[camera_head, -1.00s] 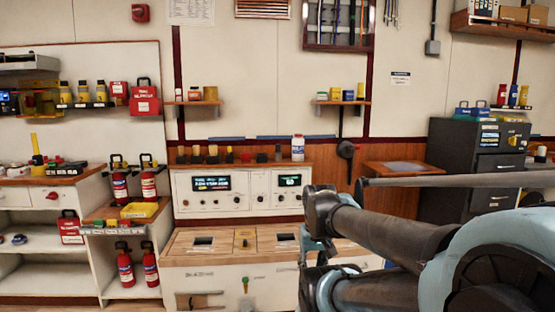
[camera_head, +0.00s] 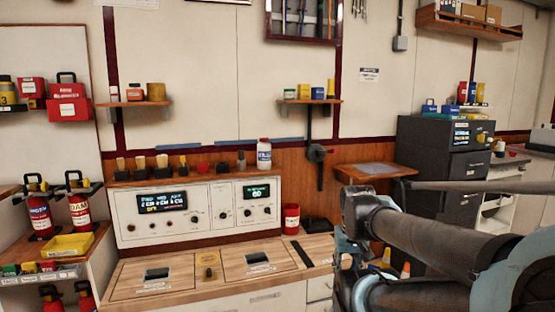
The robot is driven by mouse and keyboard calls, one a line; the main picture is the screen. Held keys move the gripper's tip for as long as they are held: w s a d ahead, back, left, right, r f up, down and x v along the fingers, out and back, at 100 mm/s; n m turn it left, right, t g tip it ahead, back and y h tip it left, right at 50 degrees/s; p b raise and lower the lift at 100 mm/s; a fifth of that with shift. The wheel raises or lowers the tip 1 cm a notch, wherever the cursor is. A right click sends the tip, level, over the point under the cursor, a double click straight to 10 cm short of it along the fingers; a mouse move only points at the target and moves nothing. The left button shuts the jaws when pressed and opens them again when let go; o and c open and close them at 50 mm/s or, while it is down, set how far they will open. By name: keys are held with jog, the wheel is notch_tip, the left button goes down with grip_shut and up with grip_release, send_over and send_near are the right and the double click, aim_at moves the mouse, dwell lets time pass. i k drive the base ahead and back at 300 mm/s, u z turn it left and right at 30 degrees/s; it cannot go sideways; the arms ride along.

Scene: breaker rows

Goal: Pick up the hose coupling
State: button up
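I cannot pick out a hose coupling with certainty; the small items on the shelves and counter are too small to tell. My arm reaches in from the lower right of the head view, with a dark link and light-blue joints in front of the right end of the counter. My gripper's fingers do not show, so I cannot see whether anything is held.
A white control panel (camera_head: 216,219) with two lit displays stands behind the counter. A red cup (camera_head: 291,219) and a white bottle (camera_head: 264,154) are near its right end. Fire extinguishers (camera_head: 39,215) and a yellow tray (camera_head: 68,245) are left; a dark cabinet (camera_head: 417,151) is right.

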aim_at(240, 154)
jog(key=z, duration=0.1)
jog(key=i, duration=1.3)
jog(key=u, duration=0.25)
